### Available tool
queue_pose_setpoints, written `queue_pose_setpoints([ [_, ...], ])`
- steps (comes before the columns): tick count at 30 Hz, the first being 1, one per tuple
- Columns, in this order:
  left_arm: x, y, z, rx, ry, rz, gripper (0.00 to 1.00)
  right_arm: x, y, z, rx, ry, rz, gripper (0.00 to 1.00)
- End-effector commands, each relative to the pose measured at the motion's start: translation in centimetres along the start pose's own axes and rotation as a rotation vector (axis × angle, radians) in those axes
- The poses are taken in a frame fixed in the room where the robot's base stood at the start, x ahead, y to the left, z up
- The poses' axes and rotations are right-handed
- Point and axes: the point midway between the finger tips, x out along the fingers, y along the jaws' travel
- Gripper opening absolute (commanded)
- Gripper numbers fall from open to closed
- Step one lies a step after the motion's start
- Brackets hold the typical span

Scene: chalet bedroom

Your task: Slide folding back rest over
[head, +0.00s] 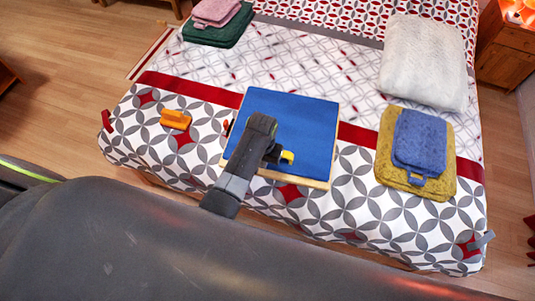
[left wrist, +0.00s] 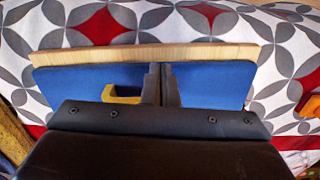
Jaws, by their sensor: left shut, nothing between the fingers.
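The folding back rest (head: 305,110) is a blue padded panel with a pale wood edge, lying flat near the front of the bed. It also fills the middle of the left wrist view (left wrist: 215,82), its wood edge towards the top. A yellow tab (head: 287,156) sits on its blue face near the front edge and shows as a hooked piece in the left wrist view (left wrist: 122,97). My left gripper (head: 273,156) is over the panel, beside the tab, with its fingers (left wrist: 162,86) together and empty. I cannot tell whether they touch the panel. My left arm hides part of the panel.
An orange object (head: 176,119) lies on the bed left of the panel. A mustard towel (head: 442,185) with a blue towel (head: 420,140) on it lies at right, below a white cushion (head: 423,62). Green and pink towels (head: 218,27) lie at the far left.

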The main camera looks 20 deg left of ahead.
Motion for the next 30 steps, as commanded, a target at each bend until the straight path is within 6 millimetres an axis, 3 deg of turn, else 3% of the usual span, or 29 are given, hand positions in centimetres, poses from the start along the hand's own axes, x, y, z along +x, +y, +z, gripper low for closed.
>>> queue_pose_setpoints([
  [3, 2.4, -0.1, 0.1, 0.001, -0.004, -0.001, 0.00, 0.3, 0.3, 0.0, -0.002, 0.000, 0.004, 0.36],
  [7, 2.1, -0.1, -1.9, 0.002, 0.002, -0.001, 0.00, 0.2, 0.5, 0.0, -0.003, 0.000, 0.006, 0.36],
  [14, 2.2, -0.1, -3.6, 0.001, 0.001, 0.000, 0.00, 0.3, 0.5, 0.0, -0.003, 0.000, 0.006, 0.36],
  [30, 2.3, 0.0, -4.5, 0.001, 0.002, -0.001, 0.00, 0.6, 0.3, 0.0, -0.002, 0.001, 0.004, 0.36],
])
